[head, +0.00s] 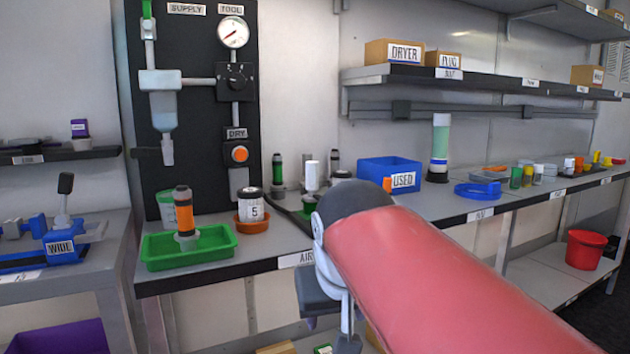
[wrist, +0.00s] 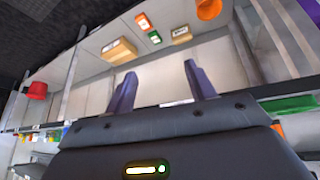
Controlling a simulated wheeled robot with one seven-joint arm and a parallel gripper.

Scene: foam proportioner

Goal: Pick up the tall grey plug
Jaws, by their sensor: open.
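No plug can be singled out for sure as the tall grey one. In the head view, a dark grey upright piece (head: 334,162) stands at the back of the bench, partly hidden by a white cylinder (head: 312,176) and a grey-capped jar. A dark-capped cylinder with a green band (head: 277,170) stands to their left. My gripper (wrist: 162,86) is open in the wrist view, with nothing between its fingers. In the head view my arm reaches down in front of the bench edge, so the gripper is low and away from these pieces.
A green tray (head: 160,252) holds an orange cylinder (head: 184,213). A blue USED bin (head: 372,170) stands right of the upright pieces. My red arm covers part of the bench front. A red bucket (head: 585,250) is at right. Boxes (wrist: 118,50) show below the bench.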

